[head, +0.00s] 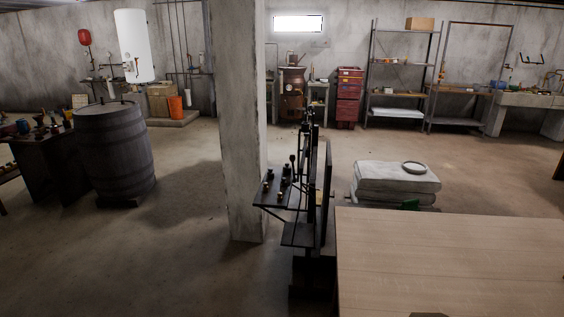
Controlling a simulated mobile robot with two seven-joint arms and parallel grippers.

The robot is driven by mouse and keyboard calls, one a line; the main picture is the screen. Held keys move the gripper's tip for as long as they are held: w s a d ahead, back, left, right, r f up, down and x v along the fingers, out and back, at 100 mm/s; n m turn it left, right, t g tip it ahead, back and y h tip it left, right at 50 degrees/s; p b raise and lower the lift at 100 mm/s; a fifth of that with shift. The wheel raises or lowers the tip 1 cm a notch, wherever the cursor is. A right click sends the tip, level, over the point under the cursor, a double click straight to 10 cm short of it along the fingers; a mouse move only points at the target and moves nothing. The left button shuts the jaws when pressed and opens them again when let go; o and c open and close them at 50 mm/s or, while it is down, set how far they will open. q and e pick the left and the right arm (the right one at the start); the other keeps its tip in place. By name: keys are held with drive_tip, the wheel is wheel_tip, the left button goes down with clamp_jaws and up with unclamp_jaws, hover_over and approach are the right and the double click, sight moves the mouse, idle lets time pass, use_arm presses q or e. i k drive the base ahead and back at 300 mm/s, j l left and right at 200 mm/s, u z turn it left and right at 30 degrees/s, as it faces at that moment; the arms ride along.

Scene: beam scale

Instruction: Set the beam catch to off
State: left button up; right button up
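A dark upright beam scale (312,190) stands just right of the concrete pillar, seen nearly edge-on. A narrow dark shelf (272,196) juts from its left side and carries several small weight-like pieces (285,172). A small upright knob or lever (293,159) shows above the shelf. I cannot tell which part is the beam catch or how it is set; it is too small and dark.
A pale wooden table (450,260) fills the lower right, close to the scale. The concrete pillar (240,120) stands behind the scale. Stacked pale sacks (395,185) lie beyond the table. A barrel (115,150) stands left. Floor between barrel and scale is clear.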

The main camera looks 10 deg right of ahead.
sight(291, 157)
drive_tip(key=j, duration=0.45)
drive_tip(key=i+j, duration=0.15)
drive_tip(key=j, duration=0.3)
drive_tip(key=i+j, duration=0.7)
